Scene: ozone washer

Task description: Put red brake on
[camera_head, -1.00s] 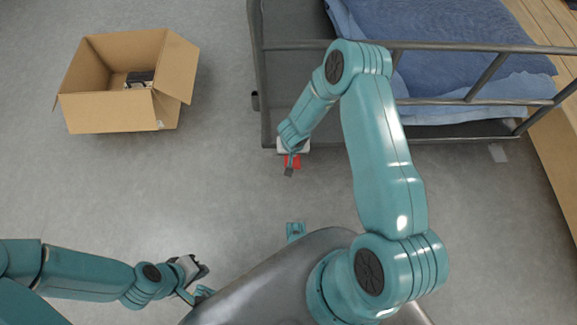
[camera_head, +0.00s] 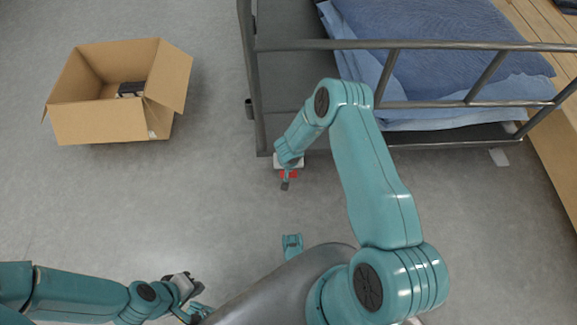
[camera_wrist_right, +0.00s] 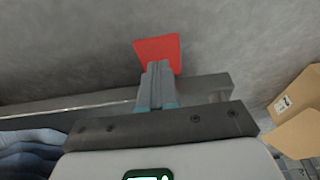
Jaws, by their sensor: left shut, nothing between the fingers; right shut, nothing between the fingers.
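The red brake (camera_head: 288,174) is a small flat red pedal low at the near left corner of the grey metal cart (camera_head: 262,140). In the right wrist view the red brake (camera_wrist_right: 160,50) is a red plate just beyond my fingertips. My right gripper (camera_head: 285,187) is shut and empty, and overlaps the brake in the head view. In the right wrist view its shut fingers (camera_wrist_right: 157,66) cover the plate's lower middle; I cannot tell whether they touch it. My left gripper (camera_head: 198,284) is shut and empty at the lower left, well away from the brake.
An open cardboard box (camera_head: 100,122) with a dark item inside stands at the upper left. Blue bedding (camera_head: 440,60) lies on the cart behind metal rails (camera_head: 430,103). Wooden boards (camera_head: 557,150) are at the right. Grey floor is clear between box and cart.

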